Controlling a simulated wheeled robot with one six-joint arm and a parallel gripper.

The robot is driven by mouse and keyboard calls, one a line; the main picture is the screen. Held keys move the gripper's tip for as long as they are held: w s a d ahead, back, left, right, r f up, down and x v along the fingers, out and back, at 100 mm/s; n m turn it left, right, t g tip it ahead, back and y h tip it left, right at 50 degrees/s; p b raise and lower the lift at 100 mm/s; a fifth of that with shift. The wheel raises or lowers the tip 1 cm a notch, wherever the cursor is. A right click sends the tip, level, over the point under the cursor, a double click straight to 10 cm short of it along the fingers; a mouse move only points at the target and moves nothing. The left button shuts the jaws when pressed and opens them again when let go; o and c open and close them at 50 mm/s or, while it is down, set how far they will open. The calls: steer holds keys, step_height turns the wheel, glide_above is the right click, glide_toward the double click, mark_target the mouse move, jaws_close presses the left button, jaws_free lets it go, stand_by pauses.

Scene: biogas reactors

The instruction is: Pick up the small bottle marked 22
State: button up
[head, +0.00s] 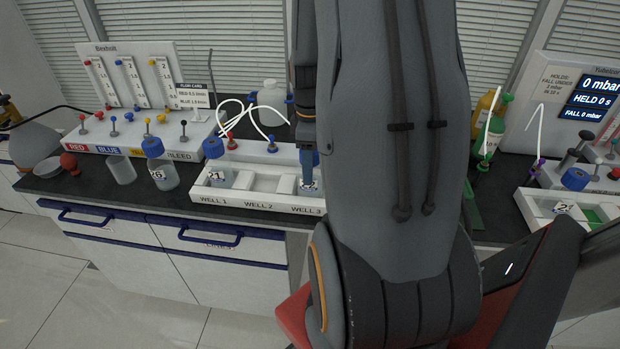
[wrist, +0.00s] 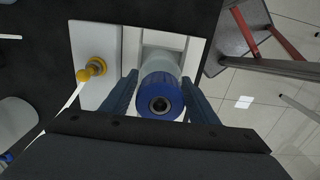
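In the head view, my gripper (head: 308,150) points down at the right end of the white tray, at WELL 3. A small bottle there shows a label (head: 309,187) that is partly hidden by my gripper and arm; I cannot read its number fully. In the wrist view, a bottle with a blue ribbed cap (wrist: 161,100) stands in a well of the white tray (wrist: 105,45). My gripper (wrist: 159,80) is open, with one blue finger on each side of this bottle. I cannot tell whether either finger touches it.
A bottle marked 21 (head: 215,174) stands in WELL 1, and WELL 2 looks empty. A bottle marked 26 (head: 160,172) and a clear cup (head: 121,169) stand left of the tray. A yellow fitting (wrist: 92,70) is close to my left finger in the wrist view.

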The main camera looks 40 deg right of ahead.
steer(key=c, duration=0.7)
steer(key=shift+r, duration=0.15)
